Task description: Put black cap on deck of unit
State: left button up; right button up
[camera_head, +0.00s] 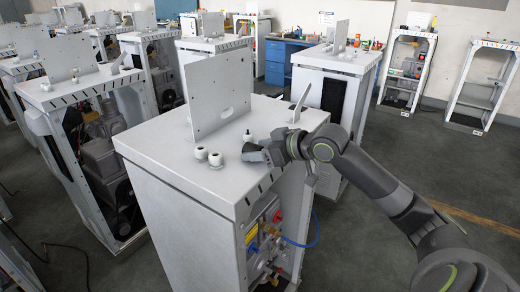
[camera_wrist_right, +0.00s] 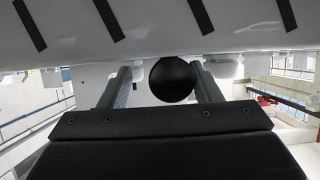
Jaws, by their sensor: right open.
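The unit (camera_head: 205,215) stands in the middle of the head view, with a flat light-grey deck (camera_head: 165,150) on top. A round black cap (camera_wrist_right: 172,82) shows between the two fingers in the right wrist view, closer to the right-hand finger. In the head view a dark top (camera_head: 251,147) on a white base at the fingertips looks like this cap. My right gripper (camera_head: 264,153) reaches over the deck's right edge, low over the surface. Its fingers (camera_wrist_right: 160,85) are apart, with a gap left of the cap. My left gripper is out of view.
An upright plate (camera_head: 222,95) stands on the deck. White knobs (camera_head: 215,159) sit in front of it, and a small peg (camera_head: 247,136) is behind the cap. A slanted tab (camera_head: 300,104) rises at the back right.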

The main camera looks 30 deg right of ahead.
jog(key=shift+r, duration=0.2)
jog(key=shift+s+d+r, duration=0.15)
jog(key=shift+s+d, duration=0.15)
jog(key=shift+s, duration=0.2)
jog(key=p+v, duration=0.7)
jog(key=v, duration=0.3)
jog(key=shift+s+r, duration=0.3)
jog(key=shift+s, duration=0.05)
dwell(0.4)
